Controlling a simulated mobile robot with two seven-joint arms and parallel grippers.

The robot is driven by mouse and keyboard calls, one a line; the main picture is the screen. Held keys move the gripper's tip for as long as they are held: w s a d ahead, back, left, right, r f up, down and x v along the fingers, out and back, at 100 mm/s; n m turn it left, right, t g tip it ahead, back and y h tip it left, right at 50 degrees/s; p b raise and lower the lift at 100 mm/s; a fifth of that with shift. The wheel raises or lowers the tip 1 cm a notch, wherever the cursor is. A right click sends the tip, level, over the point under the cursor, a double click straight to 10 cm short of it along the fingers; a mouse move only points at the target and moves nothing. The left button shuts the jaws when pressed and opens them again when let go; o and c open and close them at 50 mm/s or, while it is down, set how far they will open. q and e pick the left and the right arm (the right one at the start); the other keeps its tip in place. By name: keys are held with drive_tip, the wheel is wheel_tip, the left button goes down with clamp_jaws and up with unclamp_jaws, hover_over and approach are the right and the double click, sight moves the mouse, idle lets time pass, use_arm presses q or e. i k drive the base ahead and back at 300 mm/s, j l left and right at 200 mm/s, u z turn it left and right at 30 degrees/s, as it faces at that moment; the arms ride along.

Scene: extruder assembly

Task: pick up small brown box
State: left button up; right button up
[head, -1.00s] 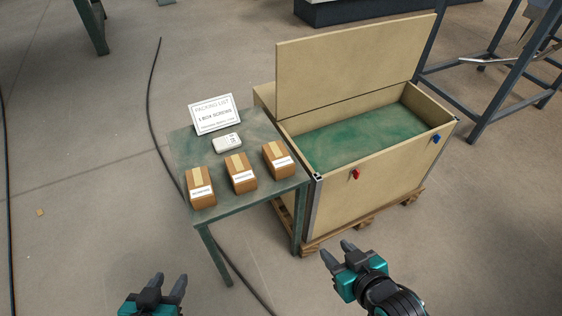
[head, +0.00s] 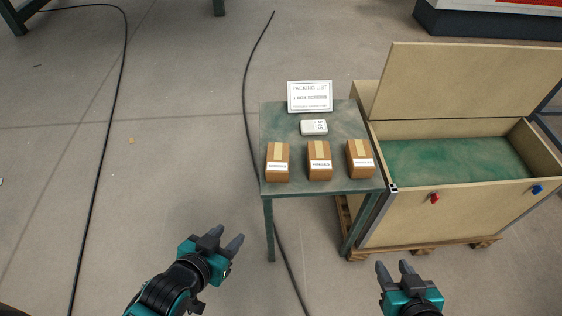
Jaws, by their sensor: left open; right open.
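Three small brown boxes stand in a row on a green table (head: 285,187): a left box (head: 278,163), a middle box (head: 319,161) and a right box (head: 360,160). Each has a tan tape strip and a white label; the label print is too small to read surely. My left gripper (head: 224,239) is open and empty, in front of the table to its left. My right gripper (head: 394,269) is open and empty, in front of the table's right side and the crate. Neither touches a box.
A packing list sign (head: 310,97) stands at the table's back, with a small white device (head: 314,127) before it. A wooden crate (head: 410,222) with raised lid and green inside stands on a pallet to the right. Black cables cross the floor. Floor to the left is mostly clear.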

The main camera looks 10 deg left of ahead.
sight(276, 169)
drive_tip(key=i+u, duration=0.2)
drive_tip(key=u, duration=0.15)
drive_tip(key=i+u, duration=0.35)
drive_tip(key=l+u, duration=0.15)
drive_tip(key=u, duration=0.2)
drive_tip(key=i, duration=0.05)
